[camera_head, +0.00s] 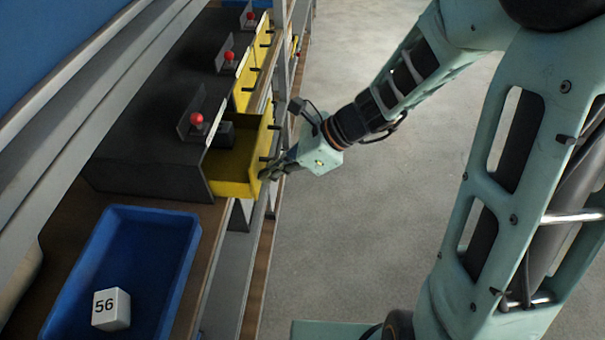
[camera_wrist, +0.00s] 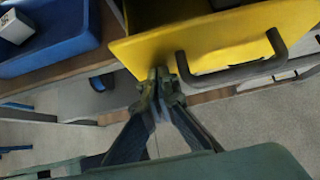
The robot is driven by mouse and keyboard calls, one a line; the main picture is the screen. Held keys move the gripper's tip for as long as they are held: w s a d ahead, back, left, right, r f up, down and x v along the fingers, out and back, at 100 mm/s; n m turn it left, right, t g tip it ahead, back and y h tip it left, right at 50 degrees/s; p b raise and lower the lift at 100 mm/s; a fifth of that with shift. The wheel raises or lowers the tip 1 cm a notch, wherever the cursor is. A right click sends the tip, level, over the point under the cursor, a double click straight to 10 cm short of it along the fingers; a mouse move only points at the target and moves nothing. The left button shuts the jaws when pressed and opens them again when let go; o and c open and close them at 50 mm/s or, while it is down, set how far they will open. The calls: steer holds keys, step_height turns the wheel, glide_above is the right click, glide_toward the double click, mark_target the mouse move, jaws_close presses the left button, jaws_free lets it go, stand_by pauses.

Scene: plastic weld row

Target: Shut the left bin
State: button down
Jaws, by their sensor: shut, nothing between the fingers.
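The nearest yellow bin (camera_head: 232,188) is pulled out of its dark housing and its inside shows. Its front panel, with a dark handle, fills the upper part of the wrist view (camera_wrist: 215,45). My gripper (camera_head: 271,170) is shut and empty at the outer side of that front panel. In the wrist view its fingertips (camera_wrist: 160,79) meet at the panel's lower edge, left of the handle (camera_wrist: 235,72). I cannot tell whether they touch the panel.
More yellow bins (camera_head: 250,80) with dark handles sit further along the housing (camera_head: 140,150), which carries red-knobbed parts (camera_head: 196,119) on top. A blue tray (camera_head: 150,235) with a white block marked 56 (camera_head: 111,308) stands nearer. The grey floor (camera_head: 340,80) at right is clear.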

glide_toward(223, 169)
steer(key=s+a, duration=0.2)
steer(key=s+a+f, duration=0.1)
steer(key=s+a, duration=0.1)
steer(key=shift+s+a+f, duration=0.15)
steer(key=shift+a+f, duration=0.05)
steer(key=shift+a+r, duration=0.1)
steer(key=shift+a, duration=0.05)
steer(key=shift+r, duration=0.1)
steer(key=shift+d, duration=0.55)
steer(key=d, duration=0.2)
steer(key=d+p, duration=0.1)
steer(key=d, duration=0.1)
steer(key=shift+r, duration=0.35)
steer(key=p+v, duration=0.1)
steer(key=v, duration=0.7)
steer(key=shift+d, duration=0.1)
steer(key=shift+d+r, duration=0.15)
steer(key=shift+d, duration=0.15)
